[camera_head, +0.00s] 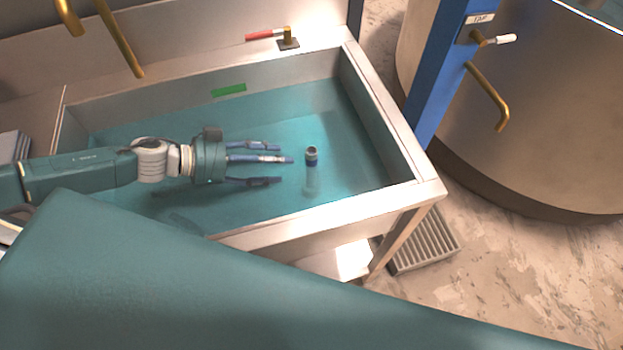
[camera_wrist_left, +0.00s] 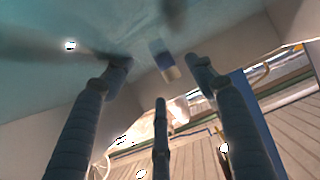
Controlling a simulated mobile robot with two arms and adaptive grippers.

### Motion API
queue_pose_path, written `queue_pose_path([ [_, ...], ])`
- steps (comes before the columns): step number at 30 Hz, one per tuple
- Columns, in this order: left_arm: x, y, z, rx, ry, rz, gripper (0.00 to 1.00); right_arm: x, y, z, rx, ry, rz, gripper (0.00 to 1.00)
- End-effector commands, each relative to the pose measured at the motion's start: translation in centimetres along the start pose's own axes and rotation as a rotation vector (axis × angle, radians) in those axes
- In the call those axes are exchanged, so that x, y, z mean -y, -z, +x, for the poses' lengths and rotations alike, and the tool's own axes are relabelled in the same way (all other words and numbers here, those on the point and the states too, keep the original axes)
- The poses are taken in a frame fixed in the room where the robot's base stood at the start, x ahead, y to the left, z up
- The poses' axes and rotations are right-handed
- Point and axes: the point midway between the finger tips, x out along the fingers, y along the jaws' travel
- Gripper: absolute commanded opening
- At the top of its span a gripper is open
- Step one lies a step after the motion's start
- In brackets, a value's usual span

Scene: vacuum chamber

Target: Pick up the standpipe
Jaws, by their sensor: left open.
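The standpipe (camera_head: 311,156) is a short upright tube with a dark blue band and a pale open top. It stands in the teal water of the metal sink (camera_head: 395,125), and its lower part looks faint through the water. My left gripper (camera_head: 284,162) is open and empty over the sink, its three fingers spread and pointing right towards the standpipe, apart from it. In the left wrist view, a blurred blue and cream piece (camera_wrist_left: 168,66), apparently the standpipe, shows beyond and between the open fingertips (camera_wrist_left: 159,74). My right gripper is not in view.
A brass valve with a red handle (camera_head: 265,35) sits on the back rim. A green label (camera_head: 229,90) marks the inner back wall. A blue post (camera_head: 440,80) and a large round tank (camera_head: 545,130) stand right of the sink. A floor grate (camera_head: 425,243) lies below.

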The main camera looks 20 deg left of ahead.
Motion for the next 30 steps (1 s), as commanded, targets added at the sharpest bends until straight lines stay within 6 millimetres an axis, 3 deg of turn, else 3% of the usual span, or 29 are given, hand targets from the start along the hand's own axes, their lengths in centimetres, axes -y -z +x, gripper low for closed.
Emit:
queue_pose_path([
  [10, -0.1, 0.3, 4.8, -0.003, -0.001, -0.001, 0.56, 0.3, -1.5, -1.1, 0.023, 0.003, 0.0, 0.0],
  [14, -0.1, 0.3, 5.7, -0.003, -0.001, 0.0, 0.56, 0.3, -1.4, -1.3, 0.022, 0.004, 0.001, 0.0],
  [22, -0.3, 0.2, 9.6, -0.003, -0.002, -0.001, 0.56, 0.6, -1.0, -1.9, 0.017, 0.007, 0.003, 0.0],
  [30, -0.3, 0.1, 10.4, -0.001, -0.001, -0.001, 0.56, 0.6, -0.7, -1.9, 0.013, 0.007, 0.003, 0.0],
])
